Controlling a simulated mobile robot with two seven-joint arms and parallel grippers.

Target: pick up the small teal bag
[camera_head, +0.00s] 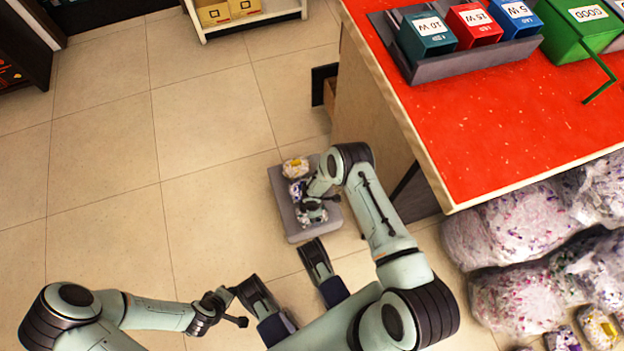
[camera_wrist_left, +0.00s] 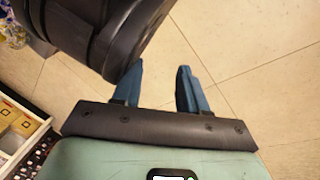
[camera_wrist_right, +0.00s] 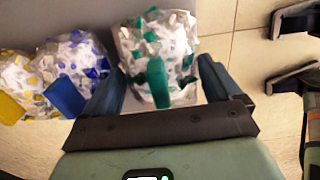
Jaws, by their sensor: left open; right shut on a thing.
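The small teal bag (camera_wrist_right: 165,48) is a clear bag with teal and white pieces and a teal tag. In the right wrist view it lies between the blue fingers of my right gripper (camera_wrist_right: 160,85), which is shut on it. In the head view my right gripper (camera_head: 305,214) is low over a grey platform (camera_head: 313,227) on the floor and hides most of the teal bag. My left gripper (camera_head: 224,297) is away to the lower left; its fingers (camera_wrist_left: 158,88) are open and empty over bare floor in the left wrist view.
A blue-tagged bag (camera_wrist_right: 75,62) and a yellow-tagged bag (camera_wrist_right: 18,85) sit beside the teal one on the platform. A red-topped counter (camera_head: 500,120) with coloured boxes stands right. Large speckled bags (camera_head: 515,225) lie below it. Floor left is clear.

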